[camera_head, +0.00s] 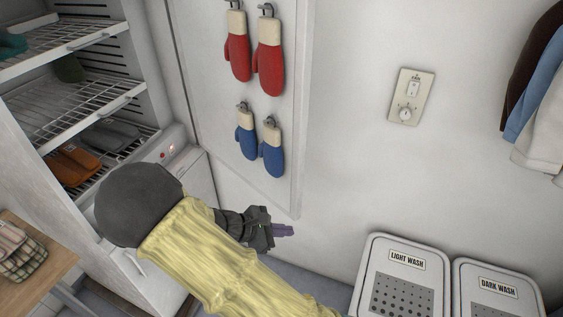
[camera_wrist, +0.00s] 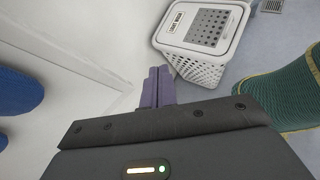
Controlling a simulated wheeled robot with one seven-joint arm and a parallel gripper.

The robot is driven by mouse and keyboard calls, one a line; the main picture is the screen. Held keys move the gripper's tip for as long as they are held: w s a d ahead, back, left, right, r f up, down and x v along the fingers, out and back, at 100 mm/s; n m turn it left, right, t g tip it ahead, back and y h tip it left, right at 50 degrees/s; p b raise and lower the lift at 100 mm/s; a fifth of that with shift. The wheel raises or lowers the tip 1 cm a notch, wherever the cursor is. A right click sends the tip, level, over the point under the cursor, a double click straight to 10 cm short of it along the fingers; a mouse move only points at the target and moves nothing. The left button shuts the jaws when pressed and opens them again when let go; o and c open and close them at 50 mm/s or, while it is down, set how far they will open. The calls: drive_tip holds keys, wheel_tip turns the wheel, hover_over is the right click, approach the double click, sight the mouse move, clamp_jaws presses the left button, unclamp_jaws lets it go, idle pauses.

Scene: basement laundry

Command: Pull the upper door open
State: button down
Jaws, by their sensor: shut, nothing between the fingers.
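The upper door (camera_head: 208,75) is a white panel standing wide open beside the tall cabinet (camera_head: 151,75), with its inner face showing. Red mittens (camera_head: 268,60) and blue mittens (camera_head: 271,150) hang from hooks on it. The cabinet's upper compartment is exposed, with wire shelves inside. My gripper (camera_head: 284,230) is just below the door's lower right corner, apart from it as far as I can tell. Its purple fingers are together and empty, also in the wrist view (camera_wrist: 157,88). The door's handle is not visible.
A lower cabinet door (camera_head: 193,195) is below the control panel. A light wash hamper (camera_head: 397,247) and a dark wash hamper (camera_head: 495,275) stand at lower right. A wall switch plate (camera_head: 409,97) and hanging clothes (camera_head: 540,95) are to the right. A wooden table (camera_head: 42,282) is at lower left.

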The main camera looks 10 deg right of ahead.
drive_tip(key=w+a+r+n+t+h+p, duration=0.3)
drive_tip(key=w+a+r+n+t, duration=0.3)
drive_tip(key=a+r+n+t, duration=0.1)
drive_tip(key=shift+a+r+n+t, duration=0.3)
drive_tip(key=shift+a+r+t, duration=0.3)
drive_tip(key=shift+a, duration=0.45)
drive_tip(key=shift+s+a, duration=0.15)
drive_tip(key=p, duration=0.4)
approach(289, 167)
drive_tip(key=x, duration=0.5)
drive_tip(key=shift+d, duration=0.4)
drive_tip(key=shift+w+d+f, duration=0.15)
drive_tip(key=shift+w+d, duration=0.3)
